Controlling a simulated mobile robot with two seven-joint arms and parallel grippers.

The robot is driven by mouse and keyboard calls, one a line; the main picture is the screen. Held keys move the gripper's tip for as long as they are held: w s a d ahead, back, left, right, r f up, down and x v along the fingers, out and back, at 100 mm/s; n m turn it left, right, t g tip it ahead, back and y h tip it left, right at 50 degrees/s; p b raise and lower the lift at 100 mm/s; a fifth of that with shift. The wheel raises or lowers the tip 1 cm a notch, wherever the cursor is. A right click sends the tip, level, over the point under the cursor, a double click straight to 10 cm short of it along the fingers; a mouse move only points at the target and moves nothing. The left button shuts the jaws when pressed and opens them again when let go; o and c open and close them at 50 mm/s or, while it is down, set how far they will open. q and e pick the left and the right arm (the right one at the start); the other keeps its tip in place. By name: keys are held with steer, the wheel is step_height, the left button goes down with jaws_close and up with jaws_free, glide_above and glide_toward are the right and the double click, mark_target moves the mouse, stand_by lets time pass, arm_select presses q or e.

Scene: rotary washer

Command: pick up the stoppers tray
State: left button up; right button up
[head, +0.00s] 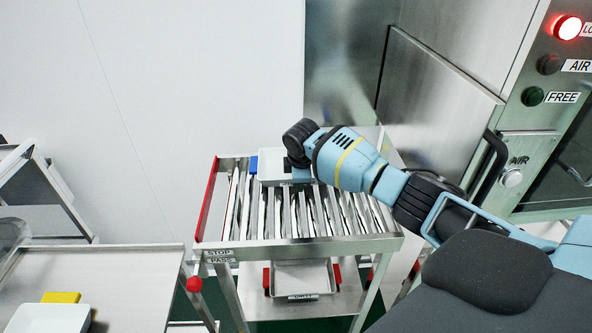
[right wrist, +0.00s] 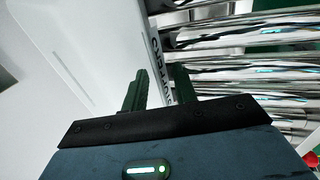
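A white tray (head: 273,166) lies at the far end of a roller cart in the head view, partly hidden by my right gripper. In the right wrist view the white tray (right wrist: 75,60) fills the left side, and its wall carries a dark-lettered label, only partly legible. My right gripper (head: 298,174) is at the tray's right edge. In the right wrist view its two dark fingers (right wrist: 160,88) stand apart, with the labelled wall running between them. A gap shows between the fingers; firm contact with the wall cannot be seen. My left gripper is out of view.
The roller cart (head: 225,246) has a red left rail and a lower tray (head: 301,278). A blue piece (head: 253,165) touches the white tray's left side. A steel washer (head: 450,90) stands at right, its red lamp lit. Another table (head: 130,262) stands at left.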

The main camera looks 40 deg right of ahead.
steer(key=c, duration=0.6)
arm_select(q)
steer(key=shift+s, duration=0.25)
arm_select(e)
jaws_close()
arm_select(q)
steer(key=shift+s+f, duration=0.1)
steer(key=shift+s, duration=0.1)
arm_select(e)
steer(key=shift+r, duration=0.1)
